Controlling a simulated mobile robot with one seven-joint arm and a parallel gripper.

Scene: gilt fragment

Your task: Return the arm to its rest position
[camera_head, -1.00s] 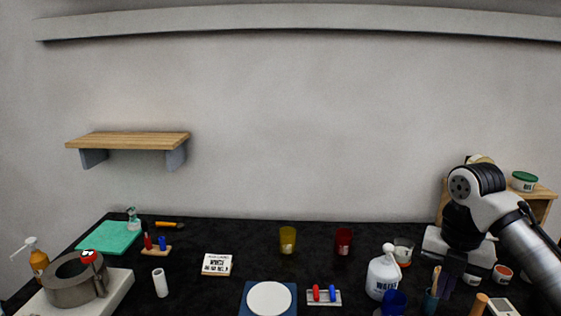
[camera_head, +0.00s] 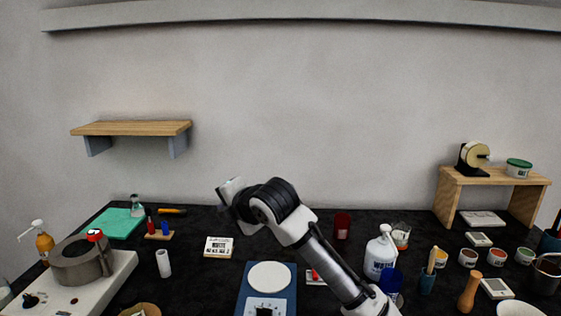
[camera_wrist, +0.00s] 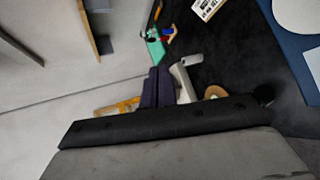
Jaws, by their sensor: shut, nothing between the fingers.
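My arm (camera_head: 274,200) reaches up from the lower right of the head view and bends left over the middle of the black table. My gripper shows in the wrist view (camera_wrist: 158,88) as two dark fingers side by side. It is shut and holds nothing. In the head view the hand end (camera_head: 231,192) is raised in front of the wall, and its fingertips are hard to make out. The arm hides part of the table behind it.
A blue scale with a round white plate (camera_head: 270,276) lies below the arm. A red cup (camera_head: 342,226) and a white bottle (camera_head: 380,254) stand to its right. A wooden shelf (camera_head: 131,128) juts from the wall at left; a wooden stand (camera_head: 492,179) is at right.

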